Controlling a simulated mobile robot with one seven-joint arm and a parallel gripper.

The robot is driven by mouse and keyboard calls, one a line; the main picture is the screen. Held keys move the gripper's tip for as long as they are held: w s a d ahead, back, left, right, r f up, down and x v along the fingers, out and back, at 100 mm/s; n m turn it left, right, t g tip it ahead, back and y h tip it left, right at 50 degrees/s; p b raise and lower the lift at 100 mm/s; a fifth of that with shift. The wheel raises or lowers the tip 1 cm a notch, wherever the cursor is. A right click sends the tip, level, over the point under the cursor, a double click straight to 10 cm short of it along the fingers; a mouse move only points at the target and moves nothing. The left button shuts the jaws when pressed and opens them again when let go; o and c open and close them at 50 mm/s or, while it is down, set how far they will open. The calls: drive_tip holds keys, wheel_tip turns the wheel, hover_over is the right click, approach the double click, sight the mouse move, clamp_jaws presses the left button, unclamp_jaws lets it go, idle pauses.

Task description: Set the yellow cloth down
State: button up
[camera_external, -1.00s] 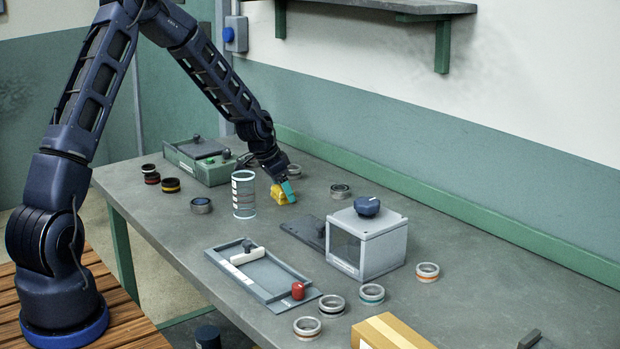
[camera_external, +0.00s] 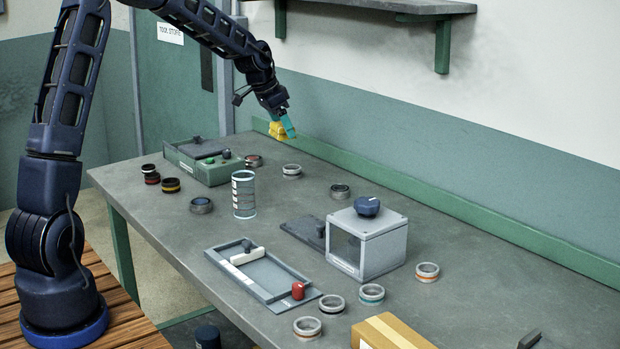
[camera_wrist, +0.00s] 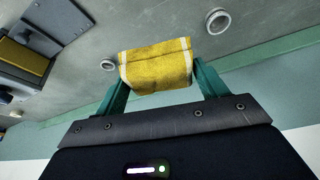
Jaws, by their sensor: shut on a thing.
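The yellow cloth (camera_external: 277,131) is held in the air above the back part of the bench, near the green back rail. It also shows in the wrist view (camera_wrist: 156,66), folded, with pale edge stripes, between two teal fingers. My gripper (camera_external: 288,128) is shut on the cloth. No part of the cloth touches the bench (camera_external: 400,228). The fingertips are partly hidden behind the cloth in the wrist view.
A clear tube (camera_external: 243,194), a grey sliding tray (camera_external: 262,270) and a grey box with a blue knob (camera_external: 368,240) stand nearer. A cardboard box (camera_external: 392,333) is at the front.

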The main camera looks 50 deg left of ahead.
drive_tip(key=shift+r, duration=0.75)
drive_tip(key=shift+w+d, duration=0.1)
drive_tip(key=shift+d, duration=0.15)
drive_tip(key=w+d+m+h, duration=0.1)
drive_tip(key=w+d+m, duration=0.3)
drive_tip(key=d, duration=1)
drive_tip(key=m+g+h, duration=0.2)
drive_tip(key=m+g, duration=0.2)
drive_tip(key=m, duration=0.7)
hover_over(473, 301)
drive_tip(key=a, duration=0.2)
drive_tip(key=f, duration=1.9)
drive_tip(key=shift+d+f, duration=0.3)
drive_tip(key=shift+f, duration=0.1)
drive_tip(key=shift+f, duration=0.15)
drive_tip(key=o, duration=1)
drive_tip(key=shift+c, duration=0.2)
